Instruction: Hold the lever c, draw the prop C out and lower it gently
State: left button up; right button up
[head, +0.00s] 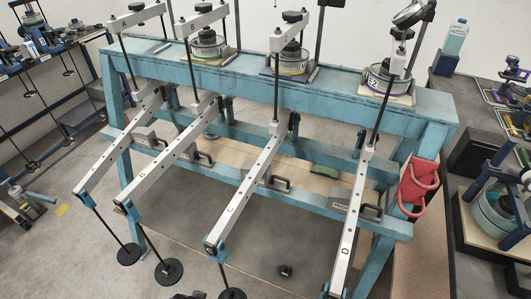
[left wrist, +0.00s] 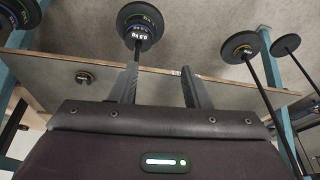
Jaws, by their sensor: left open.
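Lever c (head: 236,202) is a long pale bar marked C that slopes down toward me, with a blue end (head: 213,247). Prop C (head: 256,179) is a grey block with a black handle (head: 280,184), beside lever c about midway along it. A hanger with dark weight discs (head: 232,294) hangs below the lever's end. What looks like the same discs also shows in the left wrist view (left wrist: 140,25). My left gripper (left wrist: 160,70) is open and empty, with its fingers apart from the discs. My right gripper is in neither view.
Lever A (head: 120,155), lever B (head: 165,170) and lever D (head: 350,225) stand alongside on the blue frame (head: 330,117). Other hanging discs (head: 168,271) are to the left. A small dark weight (head: 285,270) lies on the grey panel (head: 190,205). A red holder (head: 418,182) hangs at right.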

pick_arm(q)
jog(key=w+d+r+t+p, duration=0.1)
jog(key=w+r+p, duration=0.2)
jog(key=r, duration=1.2)
notch_tip(320, 180, up, 17)
jog(key=m+t+h+p, duration=0.2)
jog(key=t+h+p, duration=0.1)
jog(key=t+p, duration=0.15)
send_over(229, 210)
jog(key=s+a, duration=0.2)
jog(key=s, duration=0.4)
jog(key=shift+a+p, duration=0.1)
jog(key=shift+p, duration=0.35)
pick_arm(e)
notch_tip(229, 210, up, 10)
pick_arm(q)
jog(key=shift+w+d+f+b, duration=0.25)
jog(key=shift+f+b, duration=0.15)
jog(key=shift+b, duration=0.1)
jog(key=b+x, duration=0.4)
jog(key=x, duration=0.3)
jog(key=shift+r+b, duration=0.1)
jog(key=shift+b, duration=0.3)
jog(key=shift+b+x, duration=0.4)
jog(key=shift+x, duration=0.7)
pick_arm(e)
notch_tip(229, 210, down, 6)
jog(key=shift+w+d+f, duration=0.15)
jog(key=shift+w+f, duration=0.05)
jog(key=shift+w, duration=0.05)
